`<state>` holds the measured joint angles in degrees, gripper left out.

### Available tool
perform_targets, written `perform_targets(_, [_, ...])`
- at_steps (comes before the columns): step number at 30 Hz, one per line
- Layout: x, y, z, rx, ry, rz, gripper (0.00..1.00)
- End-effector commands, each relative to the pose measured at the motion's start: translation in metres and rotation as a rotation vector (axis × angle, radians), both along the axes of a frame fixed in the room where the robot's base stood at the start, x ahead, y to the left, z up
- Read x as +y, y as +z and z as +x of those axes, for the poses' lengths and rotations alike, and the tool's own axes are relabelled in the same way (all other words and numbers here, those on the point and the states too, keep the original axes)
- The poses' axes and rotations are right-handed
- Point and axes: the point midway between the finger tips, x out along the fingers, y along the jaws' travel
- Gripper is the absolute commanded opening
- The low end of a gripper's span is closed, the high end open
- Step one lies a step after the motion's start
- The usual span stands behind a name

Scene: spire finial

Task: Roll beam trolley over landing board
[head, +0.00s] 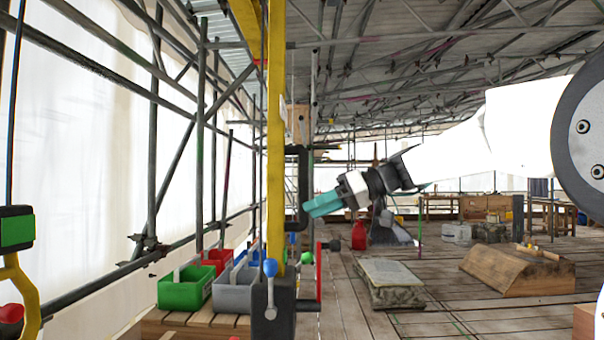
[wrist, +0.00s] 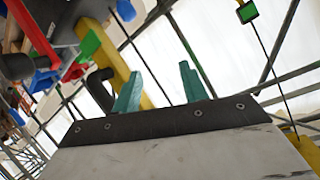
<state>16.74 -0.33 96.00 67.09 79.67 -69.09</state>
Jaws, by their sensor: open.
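My gripper (head: 322,205) reaches left with teal fingers beside a black C-shaped handle (head: 303,188) on the yellow upright post (head: 276,130). In the wrist view my fingers (wrist: 160,88) stand apart with nothing between them. The yellow post (wrist: 122,72) and a dark rounded bar (wrist: 98,90) are behind and left of them. A yellow beam (head: 246,18) shows at the top of the head view; I cannot make out a trolley on it. A slatted wooden platform (head: 185,321) under the bins may be the landing board; I cannot tell.
Green (head: 184,290), red and grey bins stand left of the post. A blue-knobbed lever (head: 270,280) is at its foot. A black-and-green box (head: 17,230) hangs far left above a yellow hook. A stone slab (head: 390,274) and wooden block (head: 515,270) occupy the floor at right.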

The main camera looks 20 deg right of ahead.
Motion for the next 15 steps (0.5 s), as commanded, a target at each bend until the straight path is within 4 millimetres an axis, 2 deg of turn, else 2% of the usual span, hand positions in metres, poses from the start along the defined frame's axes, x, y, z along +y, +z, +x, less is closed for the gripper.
perform_targets(1, [-0.016, 0.015, 0.029, -0.097, 0.009, 0.046, 0.43])
perform_targets(3, [-0.033, 0.036, 0.057, -0.234, 0.019, 0.097, 0.43])
perform_targets(6, [-0.053, 0.058, 0.085, -0.388, 0.022, 0.144, 0.43])
perform_targets(11, [-0.070, 0.075, 0.104, -0.517, 0.017, 0.176, 0.43])
perform_targets(15, [-0.060, 0.078, 0.112, -0.536, 0.021, 0.182, 0.43])
